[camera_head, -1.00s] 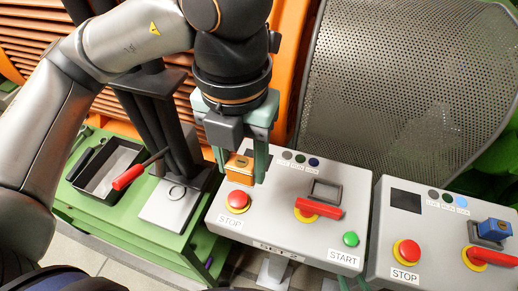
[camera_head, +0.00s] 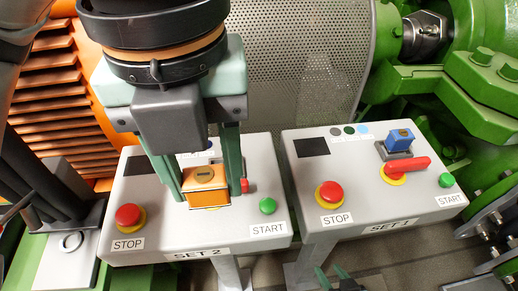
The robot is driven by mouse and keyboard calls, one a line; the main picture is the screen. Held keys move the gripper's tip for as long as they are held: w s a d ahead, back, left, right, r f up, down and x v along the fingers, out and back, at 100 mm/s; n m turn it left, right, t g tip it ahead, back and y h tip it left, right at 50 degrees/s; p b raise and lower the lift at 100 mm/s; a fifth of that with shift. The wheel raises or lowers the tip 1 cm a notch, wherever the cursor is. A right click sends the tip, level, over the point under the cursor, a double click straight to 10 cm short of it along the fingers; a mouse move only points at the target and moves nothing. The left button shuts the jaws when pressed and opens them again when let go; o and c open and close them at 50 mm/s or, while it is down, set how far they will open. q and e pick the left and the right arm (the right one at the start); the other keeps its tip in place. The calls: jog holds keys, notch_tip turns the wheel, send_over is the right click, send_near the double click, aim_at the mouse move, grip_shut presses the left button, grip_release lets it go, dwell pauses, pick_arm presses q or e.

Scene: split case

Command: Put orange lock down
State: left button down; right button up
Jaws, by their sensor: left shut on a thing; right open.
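The orange lock (camera_head: 207,190) is held between the fingers of my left gripper (camera_head: 205,180), which points down over the middle of the SET 2 panel (camera_head: 235,238). The lock hides most of that panel's red switch handle (camera_head: 247,186). I cannot tell whether the lock touches the panel or hangs just above it; its shackle is hidden. My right gripper (camera_head: 335,278) is open, with only its fingertips showing at the bottom edge, below the SET 1 panel.
SET 2 has a red STOP button (camera_head: 128,215) and green START button (camera_head: 267,205) beside the lock. The SET 1 panel (camera_head: 385,215) stands to the right, with a blue lock (camera_head: 399,138) at its switch. A perforated guard (camera_head: 300,60) rises behind.

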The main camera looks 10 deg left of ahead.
pick_arm(q)
jog(key=shift+d+f, duration=0.1)
jog(key=shift+d, duration=0.05)
jog(key=w+a+f, duration=0.1)
jog(key=w+f, duration=0.1)
jog(key=w, duration=0.2)
jog(key=w+f, duration=0.3)
jog(key=w, duration=0.1)
jog(key=w+a+f, duration=0.1)
jog(key=w+f, duration=0.2)
jog(key=w, duration=0.1)
jog(key=shift+a, duration=0.35)
jog(key=shift+w+a+f, duration=0.1)
jog(key=shift+w+f, duration=0.45)
jog(key=shift+f, duration=0.15)
jog(key=shift+w+f, duration=0.15)
jog(key=shift+f, duration=1.55)
jog(key=shift+f, duration=0.15)
jog(key=shift+c, duration=1.7)
grip_release()
